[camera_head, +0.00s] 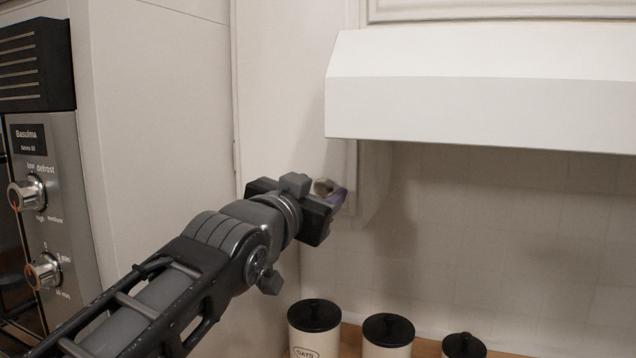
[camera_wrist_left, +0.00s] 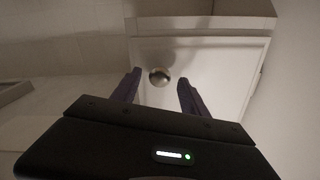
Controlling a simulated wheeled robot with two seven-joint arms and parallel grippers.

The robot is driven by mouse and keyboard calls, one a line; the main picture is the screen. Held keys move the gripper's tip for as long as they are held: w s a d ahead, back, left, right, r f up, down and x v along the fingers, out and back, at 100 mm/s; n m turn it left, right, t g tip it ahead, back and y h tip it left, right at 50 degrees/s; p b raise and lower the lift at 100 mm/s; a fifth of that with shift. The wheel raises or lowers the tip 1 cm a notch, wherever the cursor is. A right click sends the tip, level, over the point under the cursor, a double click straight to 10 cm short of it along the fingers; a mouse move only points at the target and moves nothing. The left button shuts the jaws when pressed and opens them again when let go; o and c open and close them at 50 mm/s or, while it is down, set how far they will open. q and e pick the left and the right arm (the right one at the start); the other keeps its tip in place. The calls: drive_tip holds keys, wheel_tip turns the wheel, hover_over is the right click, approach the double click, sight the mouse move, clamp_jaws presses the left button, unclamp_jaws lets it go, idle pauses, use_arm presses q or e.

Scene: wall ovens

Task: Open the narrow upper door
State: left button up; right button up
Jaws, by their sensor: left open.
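The narrow upper door (camera_head: 285,90) is a tall white panel left of the range hood in the head view, and it looks shut. Its round metal knob (camera_head: 325,187) sits near the lower right edge, partly hidden behind my left gripper (camera_head: 337,197). In the left wrist view, the knob (camera_wrist_left: 160,77) lies between the two purple fingers of my open left gripper (camera_wrist_left: 159,80). The door panel (camera_wrist_left: 215,60) fills the area behind it. I cannot tell whether the fingers touch the knob. My right gripper is not in view.
A white range hood (camera_head: 480,95) juts out right of the door. An oven panel with knobs (camera_head: 45,230) stands at the left. Several black-lidded canisters (camera_head: 388,335) stand on the counter below the gripper. The tiled wall under the hood is bare.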

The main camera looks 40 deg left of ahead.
use_arm(q)
drive_tip(key=shift+w, duration=0.15)
drive_tip(key=shift+c, duration=0.3)
clamp_jaws()
idle(1.1)
